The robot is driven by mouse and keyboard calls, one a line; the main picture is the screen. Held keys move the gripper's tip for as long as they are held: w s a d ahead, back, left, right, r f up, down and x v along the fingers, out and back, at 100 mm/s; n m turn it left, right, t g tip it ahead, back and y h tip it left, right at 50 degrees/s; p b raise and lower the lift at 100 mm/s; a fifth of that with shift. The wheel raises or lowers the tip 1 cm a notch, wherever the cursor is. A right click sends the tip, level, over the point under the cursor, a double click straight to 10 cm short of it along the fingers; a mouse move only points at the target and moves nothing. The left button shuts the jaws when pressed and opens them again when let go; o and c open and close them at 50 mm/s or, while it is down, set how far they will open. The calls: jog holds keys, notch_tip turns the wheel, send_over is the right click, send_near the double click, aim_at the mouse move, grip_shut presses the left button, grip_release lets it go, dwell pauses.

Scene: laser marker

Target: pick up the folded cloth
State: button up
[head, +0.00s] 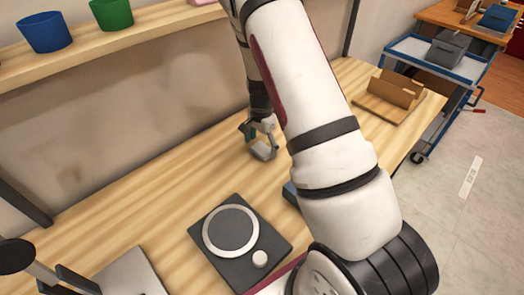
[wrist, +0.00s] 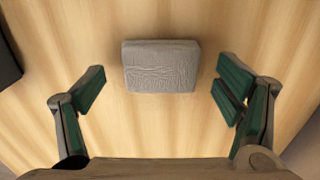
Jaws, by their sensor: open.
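The folded cloth (wrist: 161,66) is a small grey, roughly rectangular pad with a wrinkled texture, lying flat on the wooden bench. In the wrist view it lies ahead of and between my gripper's two fingers, with bare wood showing on both sides. My gripper (wrist: 160,92) is open and empty, its green-padded fingers spread wider than the cloth and not touching it. In the head view my gripper (head: 258,138) points down over the bench, and the grey cloth (head: 264,152) shows just at its fingertips, partly hidden by them.
A dark device with a round grey plate and a knob (head: 231,228) stands on the bench in front. A brown cardboard holder (head: 398,92) is at the far right. A shelf (head: 150,27) with blue and green pots runs along the wall. Bare wood surrounds the cloth.

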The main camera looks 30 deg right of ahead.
aim_at(262, 148)
jog(key=shift+f, duration=0.25)
jog(key=c, duration=1.2)
notch_tip(262, 148, up, 10)
jog(key=o, duration=0.6)
jog(key=c, duration=0.5)
jog(key=shift+d, duration=0.1)
